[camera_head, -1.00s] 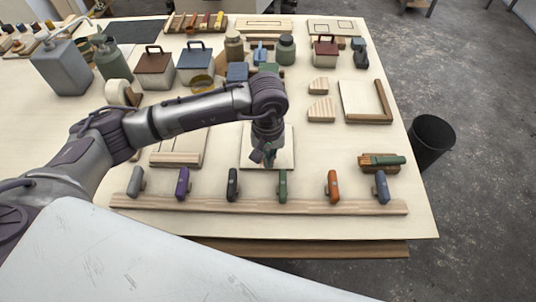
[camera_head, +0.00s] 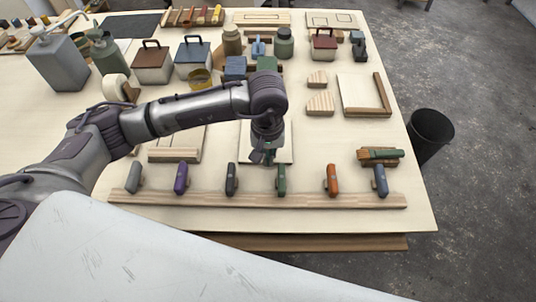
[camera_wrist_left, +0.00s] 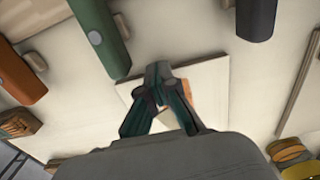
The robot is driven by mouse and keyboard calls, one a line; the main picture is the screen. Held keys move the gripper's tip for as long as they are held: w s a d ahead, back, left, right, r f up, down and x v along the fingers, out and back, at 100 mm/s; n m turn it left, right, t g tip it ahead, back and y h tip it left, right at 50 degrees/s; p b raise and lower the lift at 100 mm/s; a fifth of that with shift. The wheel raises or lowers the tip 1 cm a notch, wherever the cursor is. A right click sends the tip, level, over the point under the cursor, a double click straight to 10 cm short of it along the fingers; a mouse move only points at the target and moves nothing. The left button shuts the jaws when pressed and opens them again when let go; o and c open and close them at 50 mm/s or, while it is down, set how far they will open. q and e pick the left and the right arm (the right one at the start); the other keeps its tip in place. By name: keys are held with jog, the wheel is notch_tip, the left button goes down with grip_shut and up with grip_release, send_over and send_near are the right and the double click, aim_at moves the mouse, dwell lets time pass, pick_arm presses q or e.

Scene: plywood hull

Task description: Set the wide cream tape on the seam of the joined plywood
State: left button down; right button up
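A wide cream roll (camera_head: 115,86), which looks like the tape, stands on the table at the left, partly behind my left arm. A pale flat plywood panel (camera_head: 285,152) lies mid-table under my left gripper (camera_head: 263,158). In the left wrist view, the gripper (camera_wrist_left: 160,74) points down at the panel (camera_wrist_left: 215,78), with its fingertips together. I see nothing clearly held. A small orange-brown patch shows on the panel behind the fingers; I cannot tell what it is. The fingers hide part of the panel, and I cannot make out a seam. My right gripper is not in view.
A long wooden rack (camera_head: 330,201) with several coloured handles runs along the front edge. Lidded boxes (camera_head: 193,62), jars and a yellow roll (camera_head: 200,79) stand behind the arm. A black bin (camera_head: 431,132) stands off the table.

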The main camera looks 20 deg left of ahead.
pick_arm(q)
jog(key=c, duration=1.4)
grip_release()
notch_tip(320, 180, up, 12)
